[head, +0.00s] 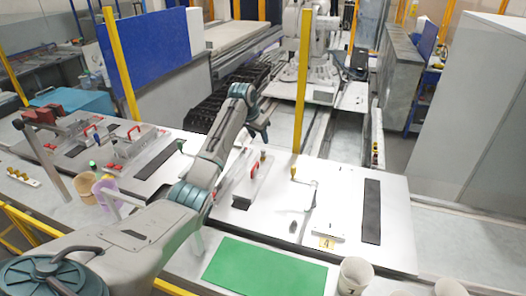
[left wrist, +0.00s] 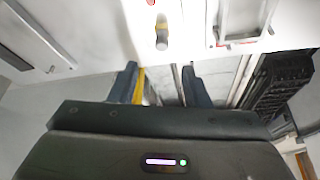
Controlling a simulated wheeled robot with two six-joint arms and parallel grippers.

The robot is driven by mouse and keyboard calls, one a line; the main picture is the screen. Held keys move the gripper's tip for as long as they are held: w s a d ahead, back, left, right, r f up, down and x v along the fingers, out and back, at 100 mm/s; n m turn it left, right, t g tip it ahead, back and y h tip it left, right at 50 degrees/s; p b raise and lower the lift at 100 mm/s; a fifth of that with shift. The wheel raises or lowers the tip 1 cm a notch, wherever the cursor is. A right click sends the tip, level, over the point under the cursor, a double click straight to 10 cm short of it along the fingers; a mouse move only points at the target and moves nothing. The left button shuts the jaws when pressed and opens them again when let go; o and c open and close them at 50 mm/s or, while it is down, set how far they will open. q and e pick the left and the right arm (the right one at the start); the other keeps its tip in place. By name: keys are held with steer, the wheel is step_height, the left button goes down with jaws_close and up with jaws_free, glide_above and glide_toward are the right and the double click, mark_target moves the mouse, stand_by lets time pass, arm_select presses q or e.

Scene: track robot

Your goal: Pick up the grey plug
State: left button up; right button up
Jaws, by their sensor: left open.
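A small dark grey piece (head: 293,226), perhaps the grey plug, stands on the white table near the front edge. A yellow plug (head: 293,172) stands farther back, and a small brown-and-blue plug (head: 263,156) stands near the clear fixture. My left gripper (head: 259,132) is open and empty above the far side of the table. In the left wrist view its two fingers (left wrist: 160,86) are apart, with a small upright greyish plug (left wrist: 161,34) beyond them; I cannot tell which plug this is. My right gripper is not in view.
A clear fixture with a red handle (head: 255,169) stands on the white table (head: 340,210). A green mat (head: 265,268) and a beige cup (head: 354,274) are in front. A yellow post (head: 302,80) rises behind.

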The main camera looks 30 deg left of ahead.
mark_target(263, 150)
arm_select(q)
steer(key=x, duration=0.8)
steer(key=shift+s+a, duration=0.15)
steer(key=shift+s, duration=0.05)
jaws_close()
